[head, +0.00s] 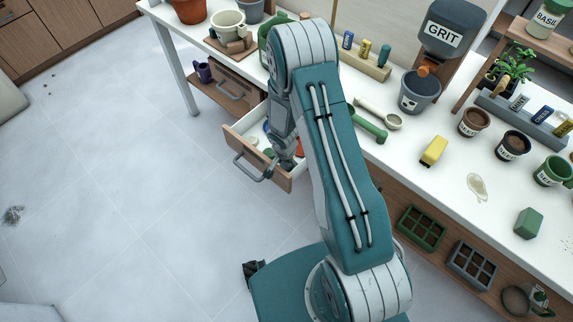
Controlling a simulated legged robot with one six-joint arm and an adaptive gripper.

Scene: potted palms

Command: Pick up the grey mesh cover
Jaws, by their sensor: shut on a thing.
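My gripper (286,162) is low inside the open drawer (238,139) under the bench, close behind its front panel. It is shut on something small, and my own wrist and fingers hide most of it. I cannot make out whether that is the grey mesh cover. No grey mesh cover shows clearly elsewhere in the drawer. A green thing (268,153) and a red thing (299,147) lie beside the gripper, partly hidden.
The open drawer's grey handle (250,172) sticks out over clear floor. The white bench top (440,190) bears a yellow block (433,151), a green scoop (367,125) and several pots. Seed trays (472,264) stand below.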

